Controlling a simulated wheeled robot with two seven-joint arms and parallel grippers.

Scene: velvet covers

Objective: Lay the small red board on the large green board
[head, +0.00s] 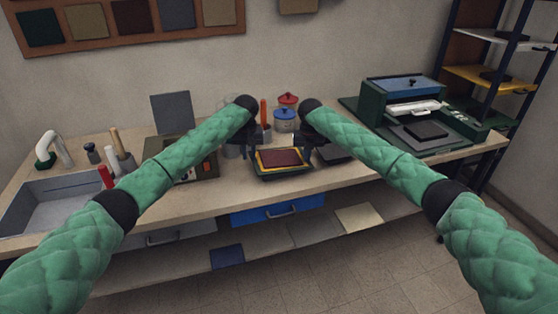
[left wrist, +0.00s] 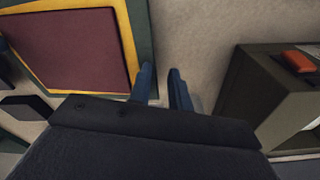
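The small dark red board (head: 279,158) lies on a yellow board (head: 263,166), which lies on the larger green board (head: 284,178) on the workbench. The same stack shows in the left wrist view, with the red board (left wrist: 75,48), the yellow border (left wrist: 122,40) and the green edge (left wrist: 139,25). My left gripper (head: 252,150) is at the stack's left edge.
An olive device with an orange switch (left wrist: 298,61) stands left of the stack, close to my left gripper. Red (head: 288,99) and blue (head: 285,115) pots stand behind. A green press (head: 403,92) stands right, a sink (head: 62,201) far left. The bench's front strip is clear.

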